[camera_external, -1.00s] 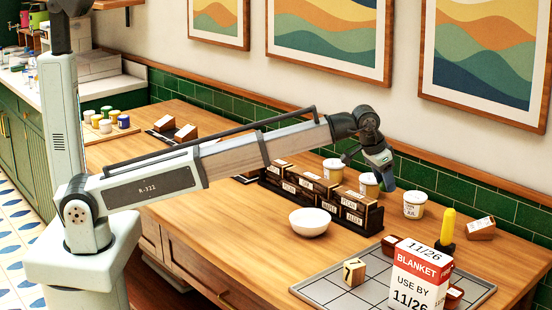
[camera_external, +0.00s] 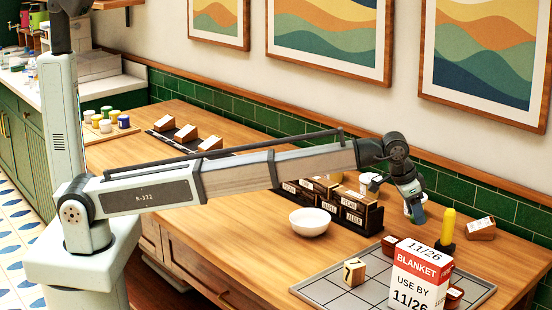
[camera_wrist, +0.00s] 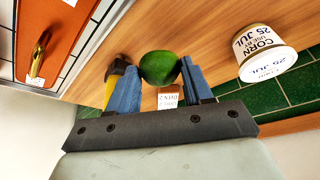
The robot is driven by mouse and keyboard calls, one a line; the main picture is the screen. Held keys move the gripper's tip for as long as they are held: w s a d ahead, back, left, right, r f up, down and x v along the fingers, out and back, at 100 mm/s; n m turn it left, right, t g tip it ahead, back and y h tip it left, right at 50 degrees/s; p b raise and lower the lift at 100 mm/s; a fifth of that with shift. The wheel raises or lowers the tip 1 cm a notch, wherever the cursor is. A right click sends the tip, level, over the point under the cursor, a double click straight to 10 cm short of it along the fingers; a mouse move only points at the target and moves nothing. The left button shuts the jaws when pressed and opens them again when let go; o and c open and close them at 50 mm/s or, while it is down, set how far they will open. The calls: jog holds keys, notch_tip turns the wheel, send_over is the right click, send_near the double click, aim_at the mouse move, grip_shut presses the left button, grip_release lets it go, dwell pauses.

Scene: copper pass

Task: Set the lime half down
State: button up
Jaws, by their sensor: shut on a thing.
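The lime half (camera_wrist: 158,68) is a round green piece in the wrist view, held between the two blue fingers of my gripper (camera_wrist: 160,76). Only its green skin shows; its cut face is not visible. In the outside view my gripper (camera_external: 415,214) points down over the right part of the wooden counter (camera_external: 240,235), right of the black labelled rack (camera_external: 352,217). The lime half cannot be made out there. I cannot tell how high it is above the counter.
A white CORN tub (camera_wrist: 268,52) is close on the right in the wrist view. A yellow-handled tool (camera_external: 447,226) stands right of my gripper. A white bowl (camera_external: 310,221) is left.

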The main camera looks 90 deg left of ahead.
jog(key=shift+f, duration=3.05)
jog(key=shift+f, duration=0.1)
jog(key=o, duration=0.7)
jog(key=v, duration=1.2)
